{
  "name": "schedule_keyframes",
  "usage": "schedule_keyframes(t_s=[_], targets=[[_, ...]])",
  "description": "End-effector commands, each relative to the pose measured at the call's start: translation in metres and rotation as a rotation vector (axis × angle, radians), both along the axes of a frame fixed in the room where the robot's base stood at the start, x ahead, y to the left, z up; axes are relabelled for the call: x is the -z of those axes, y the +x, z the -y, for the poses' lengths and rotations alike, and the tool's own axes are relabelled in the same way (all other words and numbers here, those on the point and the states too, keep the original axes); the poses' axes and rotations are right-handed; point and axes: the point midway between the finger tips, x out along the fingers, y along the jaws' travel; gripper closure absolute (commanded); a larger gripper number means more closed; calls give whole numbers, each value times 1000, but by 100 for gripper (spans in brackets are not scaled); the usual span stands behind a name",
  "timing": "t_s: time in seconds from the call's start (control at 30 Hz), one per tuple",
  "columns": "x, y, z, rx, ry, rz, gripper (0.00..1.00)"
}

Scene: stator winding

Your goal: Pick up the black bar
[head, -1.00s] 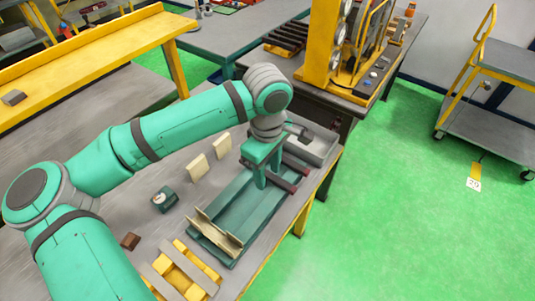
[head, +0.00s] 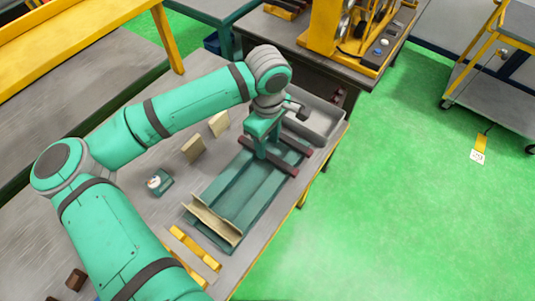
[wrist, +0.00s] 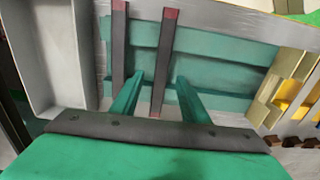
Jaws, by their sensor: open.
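Two black bars with dark red ends lie side by side across the green fixture (head: 222,190). In the wrist view, one black bar (wrist: 157,95) runs between my fingers, and the other black bar (wrist: 118,50) lies left of the left finger. My gripper (wrist: 160,79) is open, with a finger on each side of the first bar. Whether the fingers touch it cannot be told. In the head view, my gripper (head: 261,152) points down at the nearer black bar (head: 284,167); the farther black bar (head: 296,145) lies just beyond.
A grey tray (head: 326,127) stands at the fixture's far end. A tan channel piece (head: 212,221) lies across its near end. Tan plates (head: 193,149), a small teal device (head: 160,181) and yellow parts (head: 195,247) are on the table.

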Motion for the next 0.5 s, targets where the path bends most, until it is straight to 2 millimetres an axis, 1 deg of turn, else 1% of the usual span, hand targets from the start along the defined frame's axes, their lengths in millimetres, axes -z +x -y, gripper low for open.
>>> schedule_keyframes(t_s=[0.1, 0.23, 0.33, 0.5], targets=[[17, -3, 0, -2, -3, -4, 59], [34, -2, -1, -2, -2, -3, 59], [40, -2, -1, -2, -2, -1, 59], [42, -2, -1, -2, -1, -1, 59]])
